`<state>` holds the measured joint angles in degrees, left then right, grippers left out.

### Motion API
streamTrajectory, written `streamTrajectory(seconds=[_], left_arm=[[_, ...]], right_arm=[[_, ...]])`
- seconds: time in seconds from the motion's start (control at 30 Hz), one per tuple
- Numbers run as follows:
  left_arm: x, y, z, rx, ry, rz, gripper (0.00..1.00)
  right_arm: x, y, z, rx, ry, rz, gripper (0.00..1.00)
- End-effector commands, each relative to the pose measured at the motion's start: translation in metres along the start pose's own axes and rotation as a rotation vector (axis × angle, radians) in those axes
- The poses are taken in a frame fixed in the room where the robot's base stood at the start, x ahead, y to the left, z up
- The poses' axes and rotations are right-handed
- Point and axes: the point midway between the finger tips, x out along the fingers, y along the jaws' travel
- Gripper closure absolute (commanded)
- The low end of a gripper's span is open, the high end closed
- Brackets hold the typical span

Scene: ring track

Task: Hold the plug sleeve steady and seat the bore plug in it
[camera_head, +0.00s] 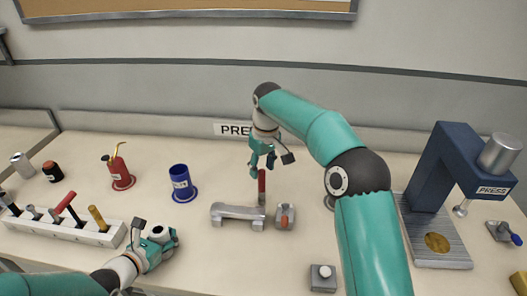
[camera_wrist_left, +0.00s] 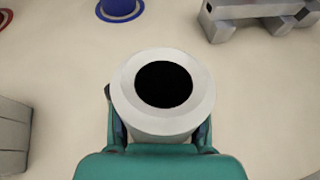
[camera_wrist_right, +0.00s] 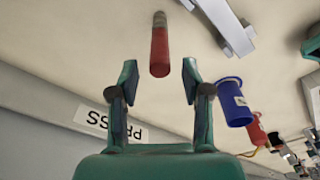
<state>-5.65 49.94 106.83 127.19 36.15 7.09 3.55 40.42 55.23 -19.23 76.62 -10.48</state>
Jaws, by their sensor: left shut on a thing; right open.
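A pale grey sleeve with a dark round bore (camera_wrist_left: 163,84) is between the fingers of my left gripper (camera_wrist_left: 160,118), bore facing the wrist camera. In the head view the sleeve (camera_head: 158,231) is low, right of the tool rack. A slim red-handled piece with a grey end (camera_head: 262,187), perhaps the bore plug, stands upright beside a grey fixture (camera_head: 238,212). My right gripper (camera_head: 263,163) is open just above it. In the right wrist view the red piece (camera_wrist_right: 159,52) lies in line with the gap between the open fingers, and I see no contact.
A blue cup (camera_head: 180,183) and a red oil can (camera_head: 122,174) stand at the left. A white tool rack (camera_head: 62,230) is front left. A grey block with an orange top (camera_head: 284,217) is beside the red piece. A blue press (camera_head: 440,175) stands at the right.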

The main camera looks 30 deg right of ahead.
Motion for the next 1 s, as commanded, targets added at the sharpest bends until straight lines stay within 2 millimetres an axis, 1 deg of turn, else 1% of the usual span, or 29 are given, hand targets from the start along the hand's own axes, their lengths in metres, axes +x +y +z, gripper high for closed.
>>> streamTrajectory(seconds=[0.03,0.1,0.23,0.33,0.37,0.4,0.5,0.57,0.67,0.77,0.9,1.0], left_arm=[[0.000,0.000,0.000,0.000,0.000,0.000,1.00],[0.000,0.000,0.000,0.000,0.000,0.000,1.00],[0.000,0.000,0.000,0.000,0.000,0.000,1.00],[0.000,0.000,0.000,0.000,0.000,0.000,1.00],[0.000,0.000,0.000,0.000,0.000,0.000,1.00],[0.000,0.000,0.000,0.000,0.000,0.000,1.00],[0.000,0.000,0.000,0.000,0.000,0.000,1.00],[0.000,0.000,0.000,0.000,0.000,0.000,1.00],[0.000,0.000,0.000,0.000,0.000,0.000,1.00],[0.000,0.000,0.000,0.000,0.000,0.000,1.00],[0.000,0.000,0.000,0.000,0.000,0.000,1.00],[0.000,0.000,0.000,0.000,0.000,0.000,1.00]], right_arm=[[-0.012,0.000,-0.001,0.000,0.006,0.001,0.52],[-0.027,-0.001,-0.001,-0.001,0.005,0.000,0.52],[-0.049,0.000,-0.001,-0.001,0.003,0.000,0.52],[-0.060,0.000,-0.001,-0.001,0.002,0.000,0.52],[-0.063,0.000,-0.001,-0.001,0.002,0.000,0.47],[-0.065,0.000,-0.001,-0.001,0.001,-0.001,0.47],[-0.068,0.002,-0.002,-0.001,0.000,-0.006,0.47],[-0.067,0.002,-0.002,-0.002,-0.001,-0.007,0.47],[-0.060,0.002,-0.001,-0.001,-0.003,-0.007,0.47],[-0.046,0.002,-0.001,0.000,-0.004,-0.007,0.47],[-0.022,0.002,-0.001,-0.002,-0.004,-0.007,0.47],[-0.009,0.002,-0.001,-0.001,-0.002,-0.007,0.47]])
